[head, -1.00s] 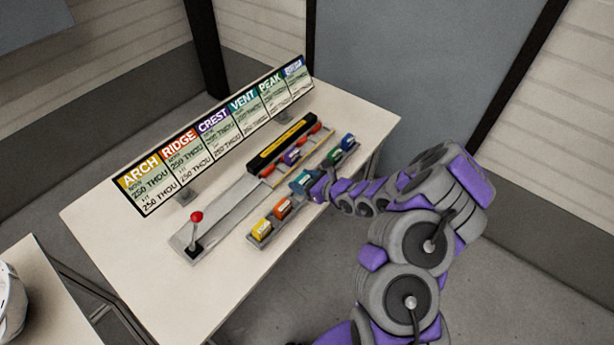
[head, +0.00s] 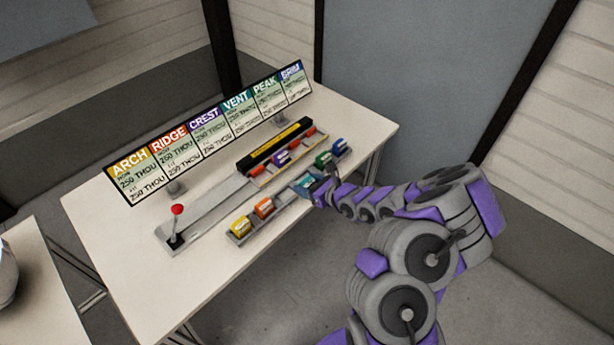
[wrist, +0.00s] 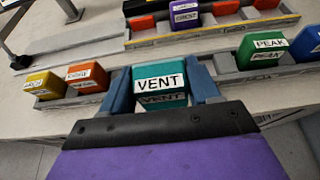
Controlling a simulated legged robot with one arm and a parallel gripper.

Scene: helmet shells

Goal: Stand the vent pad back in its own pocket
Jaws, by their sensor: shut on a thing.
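The teal vent pad (wrist: 160,84) is upright between the two blue fingers of my gripper (wrist: 163,88), which is shut on it. In the head view the vent pad (head: 305,182) and my gripper (head: 312,187) are over the front rack (head: 281,211), between the orange ridge pad (head: 264,207) and the green peak pad (head: 323,158). The pad's lower part and the pocket beneath it are hidden, so I cannot tell whether it touches the rack floor.
The yellow arch pad (head: 240,225) and blue brim pad (head: 338,145) stand in the same rack. The purple crest pad (head: 281,158) sits in the rear fixture between red pieces. A red-knobbed lever (head: 177,210) and a sign board (head: 205,133) are behind and left.

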